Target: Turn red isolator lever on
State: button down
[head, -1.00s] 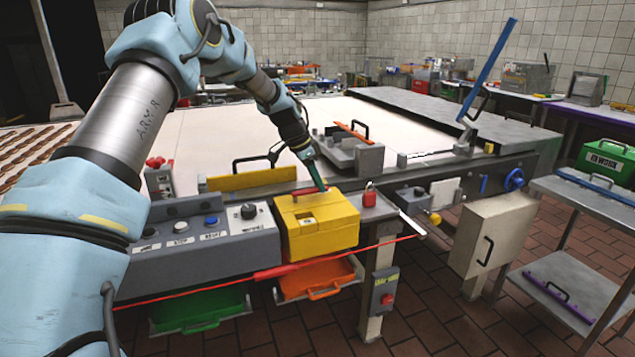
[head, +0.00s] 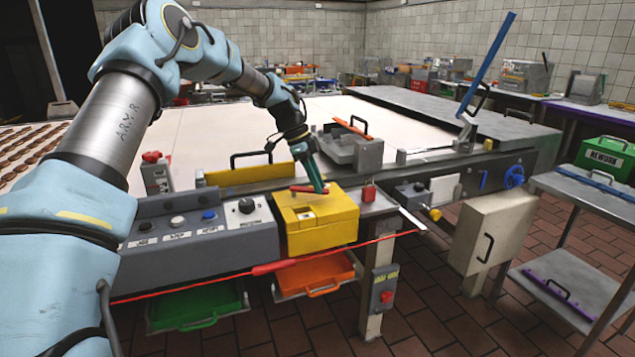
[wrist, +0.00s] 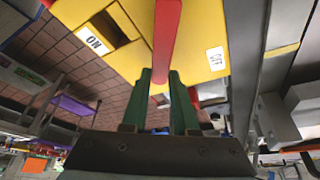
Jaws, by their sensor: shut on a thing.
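The yellow isolator box (head: 325,224) stands at the front edge of the line, right of the grey control panel. Its red lever (head: 305,188) lies across the top; in the wrist view the lever (wrist: 168,35) runs between an ON label (wrist: 95,40) on the left and an OFF label (wrist: 216,58) on the right. My gripper (head: 323,190) reaches down onto the lever's right end. In the wrist view its green fingers (wrist: 160,100) are shut on the lever's end, one on each side. The lever's pivot is not clear in either view.
The grey control panel (head: 195,240) with knobs sits left of the box. A red padlock (head: 369,193) stands close on its right. A red cord (head: 345,249) runs in front, above green (head: 200,305) and orange (head: 315,275) trays.

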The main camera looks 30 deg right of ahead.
aim_at(301, 190)
jog(key=m, duration=0.1)
jog(key=s+a+m+g, duration=0.1)
jog(key=m, duration=0.1)
jog(key=shift+s+a+y, duration=0.1)
jog(key=shift+y, duration=0.2)
jog(key=a+m, duration=0.1)
jog(key=s+a+m+y, duration=0.1)
jog(key=m, duration=0.1)
jog(key=shift+m+g+p, duration=0.3)
jog(key=shift+p, duration=0.05)
jog(key=shift+s+a+m+y, duration=0.1)
jog(key=shift+a+m+y, duration=0.6)
jog(key=shift+m, duration=0.5)
jog(key=shift+a+m+y+p, duration=0.55)
jog(key=shift+a+m, duration=0.15)
jog(key=shift+m, duration=0.7)
jog(key=c, duration=0.7)
grip_release()
jog(key=b+v, duration=0.2)
jog(key=v, duration=0.9)
jog(key=shift+a+f, duration=0.1)
